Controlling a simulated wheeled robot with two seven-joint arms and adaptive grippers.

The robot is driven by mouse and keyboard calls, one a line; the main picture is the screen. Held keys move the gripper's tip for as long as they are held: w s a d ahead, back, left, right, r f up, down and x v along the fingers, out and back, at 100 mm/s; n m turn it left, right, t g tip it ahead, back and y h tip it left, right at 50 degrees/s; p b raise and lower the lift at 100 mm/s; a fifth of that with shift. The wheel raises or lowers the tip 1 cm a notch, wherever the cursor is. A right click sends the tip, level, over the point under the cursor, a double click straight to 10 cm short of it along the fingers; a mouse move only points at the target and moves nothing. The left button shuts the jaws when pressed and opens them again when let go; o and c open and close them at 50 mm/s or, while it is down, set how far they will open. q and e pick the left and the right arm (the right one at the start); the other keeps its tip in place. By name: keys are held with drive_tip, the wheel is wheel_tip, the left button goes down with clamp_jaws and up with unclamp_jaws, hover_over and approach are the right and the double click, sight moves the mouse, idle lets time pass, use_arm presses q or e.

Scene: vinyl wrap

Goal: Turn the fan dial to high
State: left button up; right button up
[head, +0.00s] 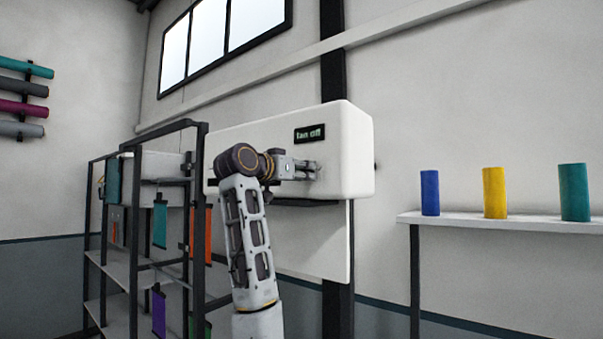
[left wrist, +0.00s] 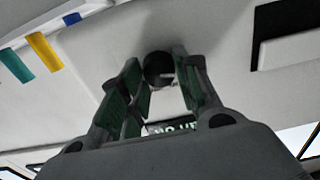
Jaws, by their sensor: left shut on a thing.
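The fan unit (head: 350,135) is a white box on the wall in the head view, with a small dark display (head: 310,133) that reads "fan off". My left gripper (head: 316,168) reaches the front of the box just below the display. The left wrist view shows the dark round dial (left wrist: 157,68) between the two fingers of my left gripper (left wrist: 163,82), which are shut on it. The display (left wrist: 172,127) shows partly behind the fingers there. The dial is hidden behind the gripper in the head view. My right gripper is not in view.
A dark rack (head: 203,180) with hanging coloured swatches stands left of my arm. A white shelf (head: 500,221) at the right holds blue (head: 430,192), yellow (head: 495,192) and teal (head: 573,192) rolls. More rolls hang on the left wall.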

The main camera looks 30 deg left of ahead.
use_arm(q)
drive_tip(key=shift+m, duration=0.4)
drive_tip(key=shift+w+d+f+m, duration=0.1)
drive_tip(key=shift+f+m, duration=0.1)
drive_tip(key=shift+m, duration=4.65)
drive_tip(key=shift+s+d+f+m, duration=0.1)
drive_tip(key=shift+f+m, duration=0.1)
drive_tip(key=shift+m, duration=4.7)
drive_tip(key=shift+w+f+m, duration=0.1)
drive_tip(key=shift+f+m, duration=0.1)
drive_tip(key=shift+m, duration=4.65)
